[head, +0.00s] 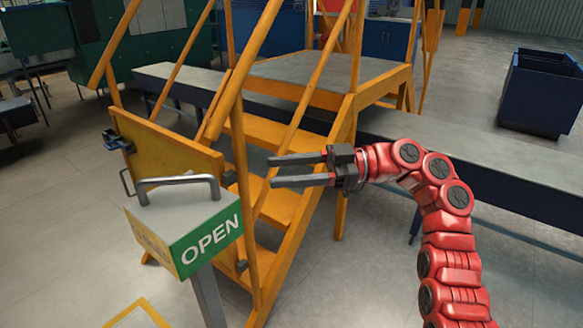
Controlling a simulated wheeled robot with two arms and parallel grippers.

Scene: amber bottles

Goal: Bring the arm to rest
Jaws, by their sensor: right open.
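My right arm (447,215) is red and segmented. It rises from the bottom right of the head view and bends left at the top. Its dark right gripper (271,171) points left, with its two fingers apart and nothing between them. The gripper is in front of the yellow steps, and I cannot tell how far it is from them. My left gripper is not in view.
Yellow steps (275,200) with rails and a grey platform (300,72) stand ahead. A post with a green "OPEN" sign (210,242) and grey handle (178,186) stands at the front left. A long dark bench (500,160) runs behind. A blue bin (541,95) is at the far right.

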